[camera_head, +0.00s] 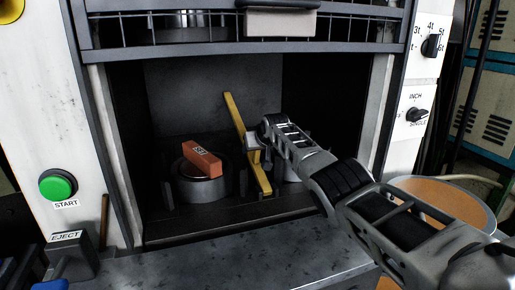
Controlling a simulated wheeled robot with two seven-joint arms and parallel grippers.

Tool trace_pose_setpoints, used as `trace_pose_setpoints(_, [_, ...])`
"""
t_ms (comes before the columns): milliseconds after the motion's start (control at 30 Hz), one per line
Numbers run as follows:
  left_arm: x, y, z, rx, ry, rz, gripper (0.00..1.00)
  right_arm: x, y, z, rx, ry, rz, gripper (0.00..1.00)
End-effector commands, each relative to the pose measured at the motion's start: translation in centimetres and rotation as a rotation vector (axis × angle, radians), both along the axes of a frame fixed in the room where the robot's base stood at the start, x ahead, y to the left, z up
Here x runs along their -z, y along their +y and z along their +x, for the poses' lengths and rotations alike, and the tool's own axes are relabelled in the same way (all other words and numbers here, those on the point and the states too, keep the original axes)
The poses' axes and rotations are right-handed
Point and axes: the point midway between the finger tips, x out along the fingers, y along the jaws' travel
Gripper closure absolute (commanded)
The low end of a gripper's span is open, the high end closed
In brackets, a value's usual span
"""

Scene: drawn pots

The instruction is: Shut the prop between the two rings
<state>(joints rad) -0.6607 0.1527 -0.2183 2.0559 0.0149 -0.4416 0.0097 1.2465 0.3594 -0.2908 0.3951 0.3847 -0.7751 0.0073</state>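A long yellow prop (236,115) stands tilted inside the dark press opening, its top leaning left. Its lower end meets a dark bracket on the floor between the two rings. The left grey metal ring (202,190) has a red-brown block (202,159) on it, with a small pale label. The right ring (292,172) is mostly hidden behind my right arm. My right gripper (253,146) reaches in from the right, at the prop's right side around mid-height. I cannot tell whether its fingers touch or hold the prop. My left gripper is not in view.
A barred guard (200,52) with a grey handle (281,22) hangs across the top of the opening. White side panels flank it, with a green START button (57,186) at left and knobs (432,46) at right. An orange-topped round container (440,200) stands behind my arm.

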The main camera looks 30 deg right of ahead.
Motion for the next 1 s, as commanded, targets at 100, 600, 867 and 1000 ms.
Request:
trace_pose_setpoints(100, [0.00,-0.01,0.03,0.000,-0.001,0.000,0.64,1.25,0.29,-0.36,-0.002,0.028,0.006,0.80])
trace_pose_setpoints(600, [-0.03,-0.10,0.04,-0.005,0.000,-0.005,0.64,1.26,0.31,-0.36,-0.002,0.028,0.007,0.33])
trace_pose_setpoints(867, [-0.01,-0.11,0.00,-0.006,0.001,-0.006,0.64,0.77,0.14,-0.24,0.000,0.018,0.004,0.19])
trace_pose_setpoints(1000, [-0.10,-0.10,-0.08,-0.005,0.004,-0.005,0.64,0.48,0.09,-0.27,-0.001,0.015,0.003,0.19])
